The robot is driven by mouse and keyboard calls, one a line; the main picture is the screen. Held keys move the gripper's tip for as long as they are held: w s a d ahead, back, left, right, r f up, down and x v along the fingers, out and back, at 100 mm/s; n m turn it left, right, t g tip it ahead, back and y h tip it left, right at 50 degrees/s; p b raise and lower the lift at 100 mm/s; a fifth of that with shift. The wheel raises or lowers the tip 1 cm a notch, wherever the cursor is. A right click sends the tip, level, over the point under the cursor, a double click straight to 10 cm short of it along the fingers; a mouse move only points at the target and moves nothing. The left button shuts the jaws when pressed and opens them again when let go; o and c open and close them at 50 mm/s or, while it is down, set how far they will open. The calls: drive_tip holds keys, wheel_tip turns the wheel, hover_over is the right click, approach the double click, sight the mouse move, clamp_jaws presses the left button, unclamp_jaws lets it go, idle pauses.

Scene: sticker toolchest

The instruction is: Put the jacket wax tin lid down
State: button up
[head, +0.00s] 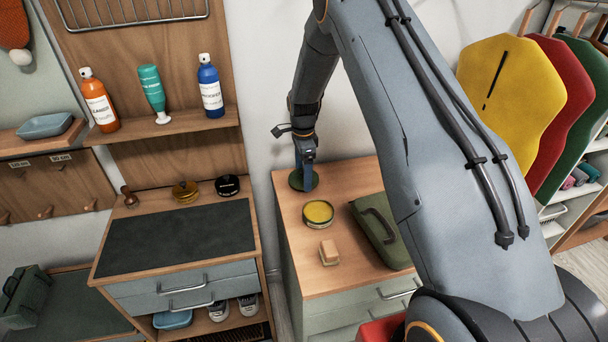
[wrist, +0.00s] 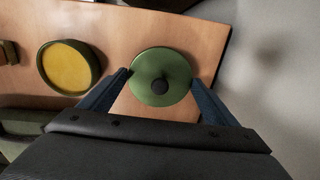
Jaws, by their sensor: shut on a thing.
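The jacket wax tin lid is a round green disc with a dark knob; it shows in the wrist view (wrist: 150,91) and in the head view (head: 296,182). My gripper (head: 304,172) is shut on the lid, with one blue finger at each side of its rim in the wrist view (wrist: 162,82). The lid is at the back left of the wooden cabinet top; whether it touches the wood I cannot tell. The open green tin (head: 318,214) with yellow wax stands nearer the front, apart from the lid.
On the same cabinet top (head: 345,180) are a tan block (head: 328,252) and a green case with a handle (head: 383,232). A wall is close behind the lid. A dark-matted drawer bench (head: 175,240) stands to the left, with bottles on a shelf above.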

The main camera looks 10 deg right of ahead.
drive_tip(key=shift+f, duration=0.95)
drive_tip(key=shift+f, duration=0.15)
drive_tip(key=o, duration=1)
wheel_tip(320, 180, up, 11)
drive_tip(key=b, duration=0.4)
drive_tip(key=shift+s+r, duration=0.15)
drive_tip(key=shift+r, duration=0.55)
drive_tip(key=s+r+n, duration=0.1)
drive_tip(key=s+n, duration=0.8)
drive_tip(key=s, duration=0.7)
drive_tip(key=s+r+n+t+b, duration=0.1)
drive_tip(key=s+r+n, duration=0.1)
drive_tip(key=s+n, duration=0.7)
drive_tip(key=s, duration=0.6)
drive_tip(key=shift+s+r, duration=0.25)
drive_tip(key=shift+s, duration=0.15)
